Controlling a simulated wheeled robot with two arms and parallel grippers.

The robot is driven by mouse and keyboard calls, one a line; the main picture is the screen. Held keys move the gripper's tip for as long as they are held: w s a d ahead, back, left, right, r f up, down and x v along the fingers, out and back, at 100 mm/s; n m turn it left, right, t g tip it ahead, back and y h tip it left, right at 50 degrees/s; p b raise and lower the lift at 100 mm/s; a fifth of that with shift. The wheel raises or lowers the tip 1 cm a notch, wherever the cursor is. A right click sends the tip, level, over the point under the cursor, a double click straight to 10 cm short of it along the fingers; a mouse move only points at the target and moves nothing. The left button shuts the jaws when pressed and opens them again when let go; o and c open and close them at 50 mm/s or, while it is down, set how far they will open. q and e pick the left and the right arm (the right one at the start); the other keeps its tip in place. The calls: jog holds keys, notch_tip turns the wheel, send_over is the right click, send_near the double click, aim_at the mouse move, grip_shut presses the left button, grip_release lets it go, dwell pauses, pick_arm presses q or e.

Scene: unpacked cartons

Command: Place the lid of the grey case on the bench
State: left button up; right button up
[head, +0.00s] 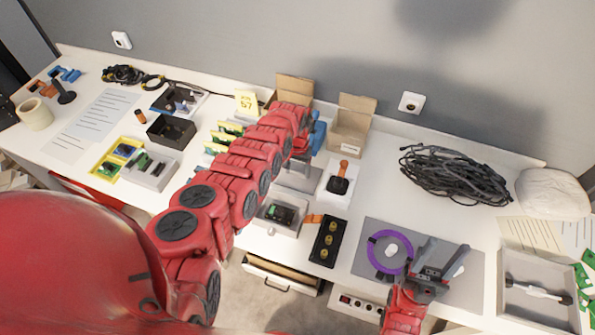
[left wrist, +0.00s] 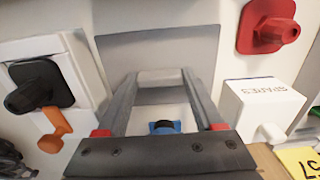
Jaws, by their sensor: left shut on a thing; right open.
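The grey lid (head: 298,179) is a flat panel at the middle of the bench, partly hidden by my left arm in the head view. In the left wrist view the lid (left wrist: 120,52) spreads out past the fingertips. My left gripper (left wrist: 160,75) is shut on its middle, at a pale raised part. I cannot tell whether the lid touches the bench. The open grey case (head: 297,229), with a green and black part inside, stands nearer the front edge. My right gripper (head: 443,254) is open and empty above the grey mat (head: 463,291) on the right.
A white pad with a black knob (head: 339,185) lies just right of the lid. Open cartons (head: 349,135) stand behind. A purple ring (head: 372,256) lies by my right gripper.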

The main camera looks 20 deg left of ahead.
pick_arm(q)
jog(key=shift+f, duration=0.1)
jog(key=o, duration=1.5)
jog(key=shift+c, duration=0.2)
